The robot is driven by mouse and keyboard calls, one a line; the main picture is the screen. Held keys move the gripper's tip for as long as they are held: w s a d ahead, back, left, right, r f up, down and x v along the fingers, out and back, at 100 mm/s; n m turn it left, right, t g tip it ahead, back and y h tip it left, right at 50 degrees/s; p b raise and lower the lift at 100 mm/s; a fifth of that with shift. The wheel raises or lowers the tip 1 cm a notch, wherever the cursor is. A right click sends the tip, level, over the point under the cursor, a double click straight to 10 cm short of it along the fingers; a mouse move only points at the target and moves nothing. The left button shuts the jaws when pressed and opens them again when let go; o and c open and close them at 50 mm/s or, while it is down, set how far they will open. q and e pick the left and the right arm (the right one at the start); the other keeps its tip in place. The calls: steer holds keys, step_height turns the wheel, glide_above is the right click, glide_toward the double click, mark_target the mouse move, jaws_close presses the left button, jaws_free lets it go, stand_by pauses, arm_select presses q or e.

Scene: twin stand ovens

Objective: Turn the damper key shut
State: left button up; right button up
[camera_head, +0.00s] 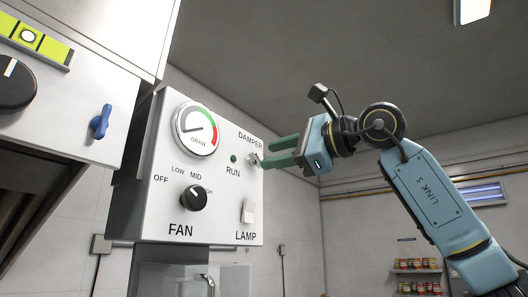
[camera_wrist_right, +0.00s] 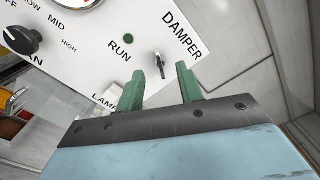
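The damper key (camera_head: 254,159) is a small metal key standing out from the white control panel, just below the DAMPER label. In the right wrist view the key (camera_wrist_right: 160,66) shows edge-on, in line with the gap between the fingertips. My right gripper (camera_head: 267,154) comes in from the right with its green fingers pointing at the panel. Its fingers are apart in the wrist view (camera_wrist_right: 160,69), with nothing gripped. The fingertips are close to the key; I cannot tell whether they touch it. My left gripper is out of view.
The panel (camera_head: 217,218) also carries a draw gauge (camera_head: 196,129), a black fan knob (camera_head: 193,198), a green run light (camera_head: 233,158) and a lamp switch (camera_head: 248,211). A blue handle (camera_head: 101,122) sits on the unit at left. Open air lies right of the panel.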

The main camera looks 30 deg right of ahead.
mark_target(259, 158)
steer(key=shift+p+x, duration=0.3)
steer(key=shift+x, duration=1.35)
jaws_close()
